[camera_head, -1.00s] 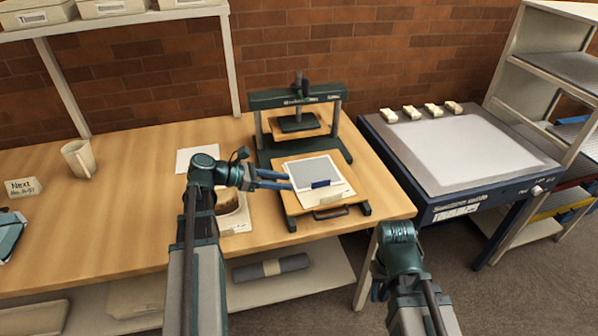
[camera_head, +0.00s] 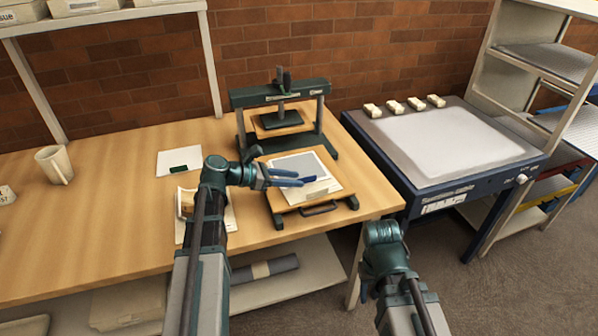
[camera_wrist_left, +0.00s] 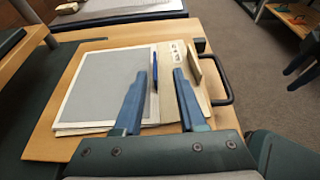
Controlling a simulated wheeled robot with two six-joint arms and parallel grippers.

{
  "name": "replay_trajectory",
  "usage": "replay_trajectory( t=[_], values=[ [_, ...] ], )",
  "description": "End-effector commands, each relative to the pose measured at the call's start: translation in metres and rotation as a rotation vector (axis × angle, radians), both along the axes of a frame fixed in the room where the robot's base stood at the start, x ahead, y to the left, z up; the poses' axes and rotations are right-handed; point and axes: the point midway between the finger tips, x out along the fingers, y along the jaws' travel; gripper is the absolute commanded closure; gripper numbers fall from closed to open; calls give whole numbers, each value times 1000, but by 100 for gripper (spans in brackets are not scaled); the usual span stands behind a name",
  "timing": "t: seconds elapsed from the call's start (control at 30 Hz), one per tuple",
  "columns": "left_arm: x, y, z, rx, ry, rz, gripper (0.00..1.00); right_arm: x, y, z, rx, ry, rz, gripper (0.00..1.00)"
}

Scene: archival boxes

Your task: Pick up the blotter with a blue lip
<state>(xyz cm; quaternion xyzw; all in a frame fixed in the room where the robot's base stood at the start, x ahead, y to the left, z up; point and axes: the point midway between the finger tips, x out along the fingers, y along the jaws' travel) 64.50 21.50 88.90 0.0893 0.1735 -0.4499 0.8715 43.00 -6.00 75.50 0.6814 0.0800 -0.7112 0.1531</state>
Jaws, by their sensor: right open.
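The blotter with a blue lip (camera_head: 302,163) is a grey sheet with a pale border, lying on the press's wooden board. Its blue lip (camera_wrist_left: 155,76) shows at the sheet's edge in the left wrist view. My left gripper (camera_head: 302,180) is open over the lip side. In the left wrist view the two fingers (camera_wrist_left: 166,75) are apart, with the lip between their tips, nearer the left finger. I cannot tell whether they touch it. My right gripper (camera_wrist_left: 304,62) is at the right edge of that view, open and away from the blotter.
The board (camera_head: 286,211) has a dark handle (camera_head: 320,209). A green press (camera_head: 281,95) stands behind. A white card with a green lip (camera_head: 180,160) and a paper stack (camera_head: 193,228) lie to the left. A blue-framed light table (camera_head: 450,145) stands right, beyond a gap.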

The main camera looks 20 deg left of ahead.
Motion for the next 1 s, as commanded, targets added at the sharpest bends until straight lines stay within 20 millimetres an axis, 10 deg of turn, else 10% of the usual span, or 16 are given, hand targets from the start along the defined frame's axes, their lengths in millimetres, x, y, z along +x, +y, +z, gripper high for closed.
replay_trajectory(
  t=[0.67, 1.0],
  values=[
    [35, -36, -15, 0, 0, 0, 60, 0, 0, -15, 0, 0, 0, 50],
    [35, -36, -15, 0, 0, 0, 100, 0, 0, -15, 0, 0, 0, 50]
  ],
)
